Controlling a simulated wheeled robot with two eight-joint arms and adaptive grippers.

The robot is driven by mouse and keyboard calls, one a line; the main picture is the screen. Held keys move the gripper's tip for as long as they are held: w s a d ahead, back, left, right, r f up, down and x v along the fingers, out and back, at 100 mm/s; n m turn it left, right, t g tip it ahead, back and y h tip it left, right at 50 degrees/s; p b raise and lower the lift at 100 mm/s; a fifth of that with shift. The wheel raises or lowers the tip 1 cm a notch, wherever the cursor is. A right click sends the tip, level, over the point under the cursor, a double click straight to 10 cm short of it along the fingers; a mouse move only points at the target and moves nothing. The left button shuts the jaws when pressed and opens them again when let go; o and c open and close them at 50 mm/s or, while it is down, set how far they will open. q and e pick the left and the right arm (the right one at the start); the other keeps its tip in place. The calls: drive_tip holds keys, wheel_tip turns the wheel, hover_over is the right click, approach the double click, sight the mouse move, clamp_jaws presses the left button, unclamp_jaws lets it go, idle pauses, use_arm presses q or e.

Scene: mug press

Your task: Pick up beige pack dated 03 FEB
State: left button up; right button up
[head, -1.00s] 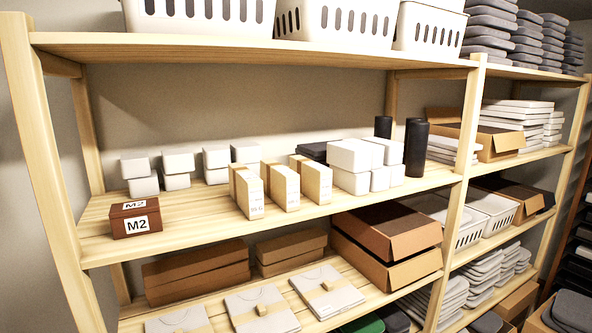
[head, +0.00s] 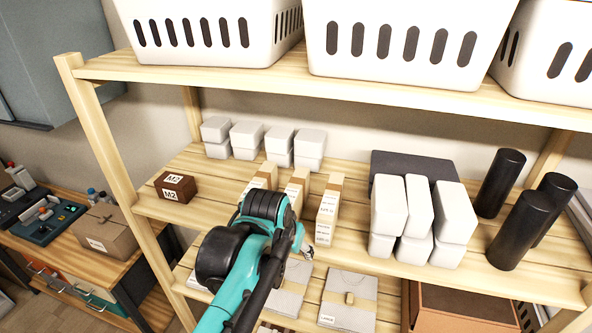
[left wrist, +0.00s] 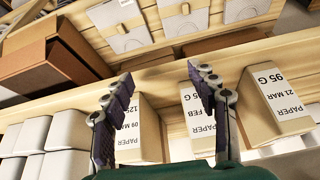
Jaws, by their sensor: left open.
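Three slim beige packs stand in a row on the middle shelf: a left one (head: 263,175), a middle one (head: 298,184) and a right one (head: 327,208). In the upside-down left wrist view, the pack at right (left wrist: 275,105) reads 21 MAR, 95 G. The middle pack (left wrist: 190,117) seems to read FEB, with its day hidden by a finger. The pack at left (left wrist: 130,125) has a partly covered date I cannot read surely. My left gripper (left wrist: 160,78) is open and empty, in front of the packs; it also shows in the head view (head: 303,243). My right gripper is out of view.
White boxes (head: 420,212) and black cylinders (head: 508,232) stand to the right of the packs. A brown M2 box (head: 176,186) is at left, small white boxes (head: 247,137) behind. An upper shelf (head: 330,92) with white baskets overhangs. Envelopes (head: 348,300) lie below.

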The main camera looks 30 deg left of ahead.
sight(294, 187)
use_arm(q)
drive_tip(key=w+a+r+p, duration=0.2)
drive_tip(key=a+r+p, duration=0.25)
drive_tip(key=r, duration=0.35)
drive_tip(key=shift+n+g, duration=0.4)
drive_tip(key=shift+g, duration=0.1)
drive_tip(key=w, duration=0.3)
drive_tip(key=w+a, duration=0.1)
drive_tip(key=w, duration=0.2)
drive_tip(key=w+a, duration=0.1)
drive_tip(key=w, duration=0.2)
drive_tip(key=shift+w+a+f+p, duration=0.1)
drive_tip(key=shift+w+f+p, duration=0.15)
drive_tip(key=shift+f+p, duration=0.05)
drive_tip(key=shift+w, duration=0.8)
drive_tip(key=x, duration=0.5)
drive_tip(key=shift+w+a+f+p, duration=0.1)
drive_tip(key=shift+w+a+p, duration=0.1)
drive_tip(key=shift+p, duration=0.2)
drive_tip(key=shift+s+d, duration=0.1)
drive_tip(key=shift+s, duration=0.05)
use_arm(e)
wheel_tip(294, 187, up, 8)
use_arm(q)
clamp_jaws()
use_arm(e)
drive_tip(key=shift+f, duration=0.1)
